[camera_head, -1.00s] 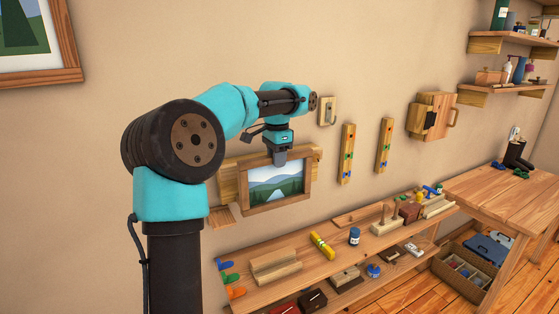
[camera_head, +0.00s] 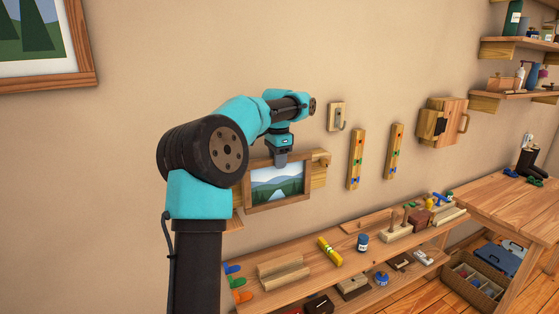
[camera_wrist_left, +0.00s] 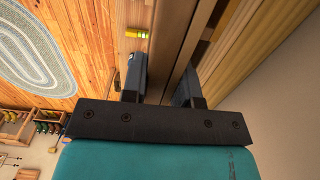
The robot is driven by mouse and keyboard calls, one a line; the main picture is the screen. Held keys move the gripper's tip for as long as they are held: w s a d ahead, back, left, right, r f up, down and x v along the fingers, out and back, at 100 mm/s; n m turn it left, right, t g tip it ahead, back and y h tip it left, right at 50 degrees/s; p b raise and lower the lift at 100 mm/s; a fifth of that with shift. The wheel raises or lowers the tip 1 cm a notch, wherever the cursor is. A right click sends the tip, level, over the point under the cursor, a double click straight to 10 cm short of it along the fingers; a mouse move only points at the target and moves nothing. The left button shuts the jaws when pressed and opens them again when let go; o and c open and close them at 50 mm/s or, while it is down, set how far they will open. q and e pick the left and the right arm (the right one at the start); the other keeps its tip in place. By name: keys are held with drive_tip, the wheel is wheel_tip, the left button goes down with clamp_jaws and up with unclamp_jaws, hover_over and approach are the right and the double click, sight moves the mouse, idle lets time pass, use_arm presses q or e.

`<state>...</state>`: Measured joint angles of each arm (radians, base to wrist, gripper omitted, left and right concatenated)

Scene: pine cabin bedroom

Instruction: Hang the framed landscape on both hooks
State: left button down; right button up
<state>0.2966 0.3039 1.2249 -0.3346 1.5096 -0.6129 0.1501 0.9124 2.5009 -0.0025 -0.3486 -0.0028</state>
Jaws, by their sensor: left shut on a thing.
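The framed landscape (camera_head: 278,184), a small wooden frame with blue hills and a pale path, hangs upright from my left gripper (camera_head: 281,160). The gripper is shut on the middle of its top edge. In the left wrist view the two fingers (camera_wrist_left: 160,80) close around the wooden frame edge (camera_wrist_left: 172,45). The frame is in front of a wooden wall board (camera_head: 319,170), which shows at its right with a peg at the upper end. The frame hides most of the board, so I cannot tell whether it touches any hook. My right gripper is not in view.
A single metal hook on a wooden plate (camera_head: 337,117) and two peg strips (camera_head: 356,158) are on the wall to the right. A larger picture (camera_head: 42,40) hangs upper left.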

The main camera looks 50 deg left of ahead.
use_arm(q)
drive_tip(key=shift+f, duration=0.5)
idle(0.3)
drive_tip(key=c, duration=0.8)
unclamp_jaws()
